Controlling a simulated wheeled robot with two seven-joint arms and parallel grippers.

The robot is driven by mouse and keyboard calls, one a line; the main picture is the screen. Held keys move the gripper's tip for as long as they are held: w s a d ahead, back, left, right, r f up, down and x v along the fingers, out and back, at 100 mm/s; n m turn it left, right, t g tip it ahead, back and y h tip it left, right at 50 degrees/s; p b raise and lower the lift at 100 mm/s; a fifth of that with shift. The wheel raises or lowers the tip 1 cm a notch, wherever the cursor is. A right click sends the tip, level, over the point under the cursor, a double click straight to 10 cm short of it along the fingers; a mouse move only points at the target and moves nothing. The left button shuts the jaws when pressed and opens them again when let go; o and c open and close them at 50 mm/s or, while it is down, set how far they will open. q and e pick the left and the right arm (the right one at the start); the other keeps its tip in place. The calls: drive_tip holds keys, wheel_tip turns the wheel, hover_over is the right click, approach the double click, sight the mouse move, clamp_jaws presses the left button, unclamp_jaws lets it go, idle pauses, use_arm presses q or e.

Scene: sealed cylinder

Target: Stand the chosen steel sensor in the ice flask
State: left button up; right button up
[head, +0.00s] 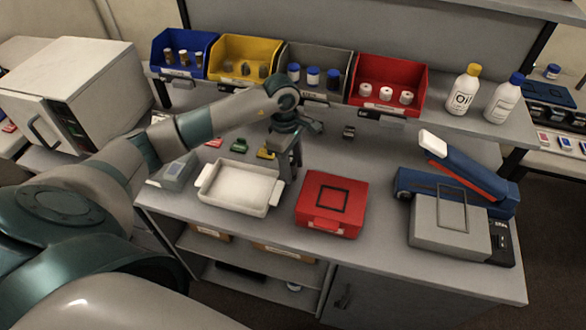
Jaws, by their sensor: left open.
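My left arm reaches in from the left over the bench. My left gripper (289,166) points down by the right end of a white tray (208,181) and is open, with nothing seen between its fingers. I cannot make out a steel sensor or an ice flask in the head view. The tray looks empty, though the gripper hides part of its right side. My right gripper is out of view.
A red case (314,215) lies right of the tray. A grey box (430,235) and a blue device (415,182) stand at the right. Blue, yellow, grey and red bins (408,75) and two bottles (464,90) line the shelf. A white oven-like machine (90,75) is at left.

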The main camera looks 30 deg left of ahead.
use_arm(q)
drive_tip(key=r+b, duration=0.1)
drive_tip(key=r, duration=0.2)
drive_tip(key=r+b, duration=0.1)
drive_tip(key=r, duration=0.2)
drive_tip(key=a+r+b, duration=0.1)
drive_tip(key=r, duration=0.2)
drive_tip(key=shift+a+r+b, duration=0.1)
drive_tip(key=shift+b, duration=0.3)
drive_tip(key=shift+a+r, duration=0.1)
drive_tip(key=shift+r, duration=0.75)
drive_tip(key=shift+o, duration=0.4)
